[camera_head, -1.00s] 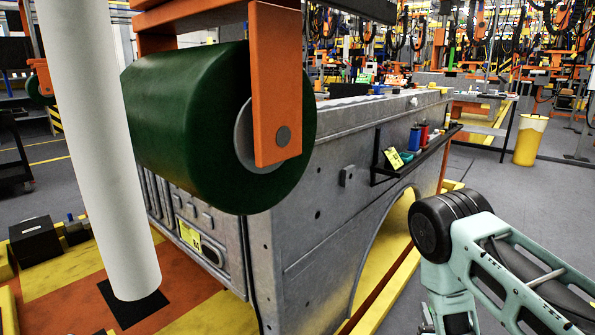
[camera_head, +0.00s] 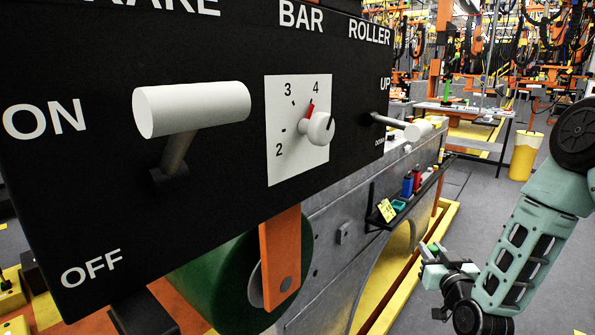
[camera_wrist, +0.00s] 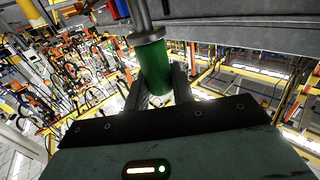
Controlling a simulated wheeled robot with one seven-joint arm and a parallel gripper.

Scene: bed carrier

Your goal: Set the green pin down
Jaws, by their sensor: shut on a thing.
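My gripper (camera_head: 440,264) is at the lower right of the head view, beside the grey machine and below its small black side shelf (camera_head: 378,222). In the wrist view my gripper (camera_wrist: 160,84) is shut on the green pin (camera_wrist: 155,66), a green cylinder with a metal collar and a grey shaft. The fingers sit on either side of the green part. In the head view only a small bit of the green pin (camera_head: 433,247) shows at the fingers. Its far end is cut off in the wrist view.
A black panel (camera_head: 100,90) with white levers and a dial fills the head view's left. The shelf carries a blue item (camera_head: 407,185), a red item (camera_head: 417,179), a teal item (camera_head: 399,205) and a yellow tag (camera_head: 386,210). Grey floor is free on the right.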

